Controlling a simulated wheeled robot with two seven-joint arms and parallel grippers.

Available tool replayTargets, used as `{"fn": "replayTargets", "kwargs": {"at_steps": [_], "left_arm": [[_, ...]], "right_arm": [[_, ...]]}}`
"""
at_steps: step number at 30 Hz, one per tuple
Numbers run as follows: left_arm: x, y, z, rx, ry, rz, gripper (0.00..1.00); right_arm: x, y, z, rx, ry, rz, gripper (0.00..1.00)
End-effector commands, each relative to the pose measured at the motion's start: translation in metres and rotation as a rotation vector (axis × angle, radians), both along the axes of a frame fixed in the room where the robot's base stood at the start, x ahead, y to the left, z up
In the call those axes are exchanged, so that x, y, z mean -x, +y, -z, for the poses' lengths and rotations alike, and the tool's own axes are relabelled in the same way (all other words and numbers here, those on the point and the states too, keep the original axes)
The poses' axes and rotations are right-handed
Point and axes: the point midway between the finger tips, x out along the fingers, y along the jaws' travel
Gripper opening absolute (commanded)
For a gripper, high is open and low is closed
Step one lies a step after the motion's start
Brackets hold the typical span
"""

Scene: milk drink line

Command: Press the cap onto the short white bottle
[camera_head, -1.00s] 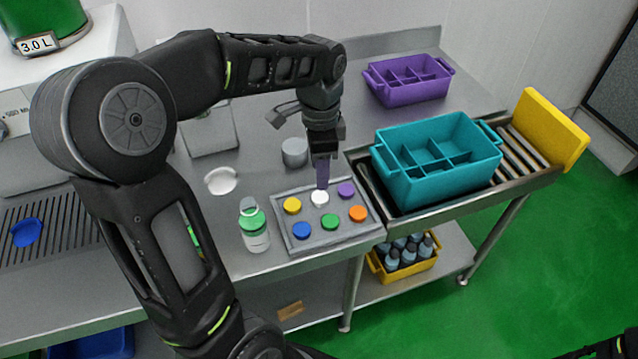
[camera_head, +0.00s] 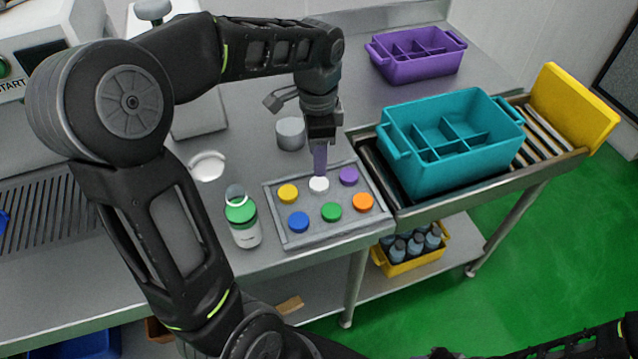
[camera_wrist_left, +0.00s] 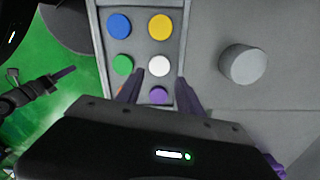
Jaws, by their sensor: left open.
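The white cap (camera_head: 318,185) sits in the back row of a grey tray (camera_head: 287,241) among caps of other colours. My left gripper (camera_head: 319,172) points down at it, with purple fingers. In the left wrist view the fingers (camera_wrist_left: 159,76) are open, one on each side of the white cap (camera_wrist_left: 159,66); I cannot tell if they touch it.
A grey cylinder (camera_head: 290,134) stands behind the tray, and a white round piece (camera_head: 207,166) lies behind the bottle. A teal divided crate (camera_head: 408,183) sits on the rollers at right. A purple crate (camera_head: 418,70) stands at the back. Steel table is bare between them.

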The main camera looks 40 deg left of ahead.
Motion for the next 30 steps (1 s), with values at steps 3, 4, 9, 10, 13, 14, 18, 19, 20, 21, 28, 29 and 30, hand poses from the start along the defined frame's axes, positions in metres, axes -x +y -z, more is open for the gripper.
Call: {"fn": "replayTargets", "kwargs": {"at_steps": [3,4,9,10,13,14,18,19,20,21,28,29,30], "left_arm": [[0.0,0.0,0.01,0.001,0.004,0.0,0.44],[0.0,0.0,0.013,0.001,0.004,0.0,0.44],[0.0,0.0,0.025,0.001,0.001,0.0,0.44],[0.0,0.0,0.025,0.001,0.001,0.0,0.44],[0.0,0.0,0.025,0.0,0.0,-0.001,0.44],[0.0,0.0,0.025,0.0,0.0,-0.001,0.44],[0.0,0.0,0.027,0.0,0.001,0.0,0.44],[0.0,0.0,0.028,0.0,0.003,0.0,0.44],[0.0,0.0,0.03,0.0,0.004,0.0,0.44],[0.0,-0.001,0.034,0.0,0.004,0.0,0.44],[0.0,-0.002,0.066,0.0,0.006,0.0,0.44],[0.0,-0.002,0.069,0.001,0.005,0.0,0.44],[0.0,-0.002,0.073,0.001,0.003,-0.001,0.44]], "right_arm": [[0.0,0.0,-0.001,0.0,0.0,0.0,0.36],[0.0,0.0,-0.001,0.0,0.0,0.0,0.36],[0.0,0.0,-0.001,0.0,0.0,0.0,0.36],[0.0,0.0,-0.001,0.0,0.0,0.0,0.36],[0.0,0.0,-0.001,0.0,0.0,0.0,0.36],[0.0,0.0,-0.001,0.0,0.0,0.0,0.36],[0.0,0.0,-0.002,0.0,0.0,0.0,0.36],[0.0,0.0,-0.002,0.0,0.0,0.0,0.36],[0.0,0.0,-0.003,0.0,0.0,0.0,0.36],[0.0,0.0,-0.004,0.001,0.0,0.0,0.36],[0.001,0.0,-0.009,0.002,0.003,0.0,0.36],[0.001,0.0,-0.009,0.002,0.003,0.0,0.36],[0.001,0.0,-0.01,0.002,0.003,0.001,0.36]]}}
